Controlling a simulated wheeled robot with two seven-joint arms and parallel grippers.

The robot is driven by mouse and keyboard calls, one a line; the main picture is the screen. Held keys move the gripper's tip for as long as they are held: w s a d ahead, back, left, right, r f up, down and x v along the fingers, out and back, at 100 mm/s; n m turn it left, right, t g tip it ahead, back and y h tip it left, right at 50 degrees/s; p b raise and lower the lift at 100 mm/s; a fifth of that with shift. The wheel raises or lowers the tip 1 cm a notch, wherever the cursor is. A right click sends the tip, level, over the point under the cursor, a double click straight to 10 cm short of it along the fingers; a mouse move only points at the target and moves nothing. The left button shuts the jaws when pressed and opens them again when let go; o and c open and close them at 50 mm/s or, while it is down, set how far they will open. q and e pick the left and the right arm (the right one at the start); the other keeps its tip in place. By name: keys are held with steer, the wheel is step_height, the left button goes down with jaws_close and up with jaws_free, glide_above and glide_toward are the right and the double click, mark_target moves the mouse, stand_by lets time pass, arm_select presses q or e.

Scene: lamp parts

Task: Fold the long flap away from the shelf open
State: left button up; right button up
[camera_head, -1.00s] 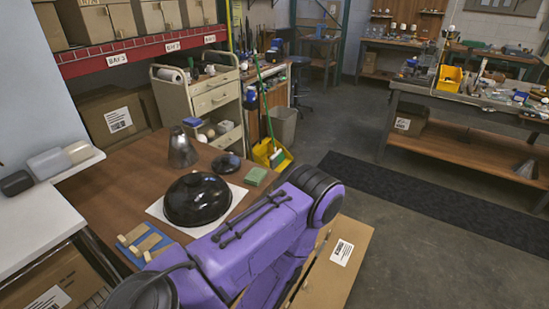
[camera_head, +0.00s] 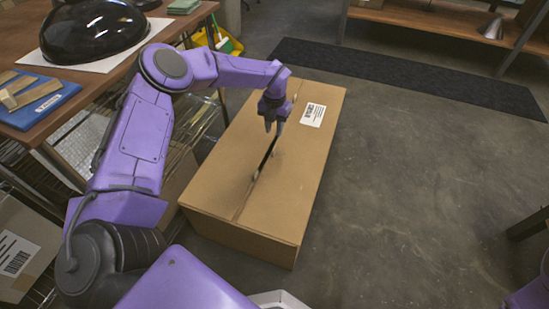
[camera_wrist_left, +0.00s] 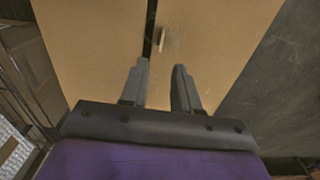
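A brown cardboard box (camera_head: 278,228) stands on the floor. Its two long top flaps lie flat, with a narrow dark gap along the seam between them. The right flap (camera_head: 290,180), away from the wire shelf, bears a white label (camera_head: 313,115). The left flap (camera_head: 222,165) lies on the shelf side. My left gripper (camera_head: 274,130) points down over the far half of the seam. In the wrist view its fingers (camera_wrist_left: 160,85) are apart with nothing between them. A small pale tab (camera_wrist_left: 170,42) shows near the seam there. My right gripper is out of view.
A wooden table (camera_head: 115,72) with a black dome (camera_head: 95,28) and blue tray (camera_head: 38,98) stands at left. A wire shelf (camera_head: 205,120) is below, beside the box. Bare floor (camera_head: 400,190) lies right of the box, with a dark mat (camera_head: 400,72) beyond.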

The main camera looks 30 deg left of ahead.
mark_target(275, 148)
arm_select(q)
step_height(275, 148, down, 10)
steer(key=b, duration=0.3)
steer(key=shift+w+f, duration=0.1)
jaws_close()
stand_by(1.2)
